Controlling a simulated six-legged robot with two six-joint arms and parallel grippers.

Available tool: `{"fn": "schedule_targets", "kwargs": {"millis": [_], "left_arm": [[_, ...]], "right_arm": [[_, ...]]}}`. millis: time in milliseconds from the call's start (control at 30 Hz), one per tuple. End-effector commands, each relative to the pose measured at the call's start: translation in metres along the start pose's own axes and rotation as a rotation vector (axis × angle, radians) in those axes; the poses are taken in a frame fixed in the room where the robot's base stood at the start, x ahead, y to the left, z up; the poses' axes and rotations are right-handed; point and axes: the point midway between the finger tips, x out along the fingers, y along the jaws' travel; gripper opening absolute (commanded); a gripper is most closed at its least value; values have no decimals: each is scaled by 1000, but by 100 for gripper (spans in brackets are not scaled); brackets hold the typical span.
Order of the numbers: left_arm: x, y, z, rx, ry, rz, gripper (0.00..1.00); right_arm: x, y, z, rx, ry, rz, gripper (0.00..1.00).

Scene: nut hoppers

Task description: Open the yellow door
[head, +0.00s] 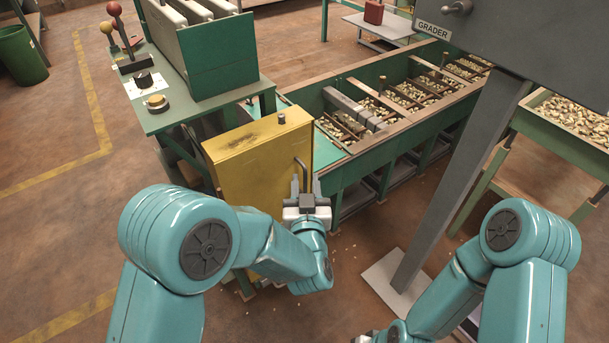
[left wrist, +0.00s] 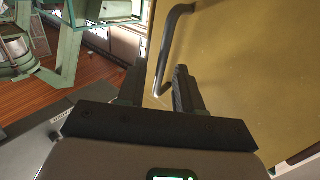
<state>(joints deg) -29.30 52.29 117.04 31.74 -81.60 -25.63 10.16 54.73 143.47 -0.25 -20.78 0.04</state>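The yellow door (head: 243,190) is the front of a yellow cabinet at the near end of the green hopper row; it looks closed. Its dark bar handle (head: 303,168) stands at the right side. The door (left wrist: 245,65) and handle (left wrist: 170,45) fill much of the left wrist view. My left gripper (head: 306,184) is open in front of the handle. In the left wrist view the handle's lower end shows between its fingers (left wrist: 158,92); I cannot tell whether they touch it. My right gripper (head: 365,338) is barely in view at the bottom edge, its fingers hidden.
A green control table (head: 165,119) with levers and a yellow button stands behind left of the cabinet. The hopper row (head: 335,165) runs back right, with nuts in its compartments. A grey post (head: 455,190) bearing the grader stands right.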

Motion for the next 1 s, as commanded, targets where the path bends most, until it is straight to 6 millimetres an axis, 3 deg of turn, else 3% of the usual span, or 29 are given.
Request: {"fn": "schedule_targets", "kwargs": {"millis": [533, 667, 1000], "left_arm": [[-5, 1, 0, 0, 1, -1, 35], [-5, 1, 0, 0, 1, -1, 0], [-3, 1, -1, -1, 2, -1, 0]], "right_arm": [[-1, -1, 0, -1, -1, 0, 52], [-1, -1, 0, -1, -1, 0, 52], [-1, -1, 0, -1, -1, 0, 52]]}}
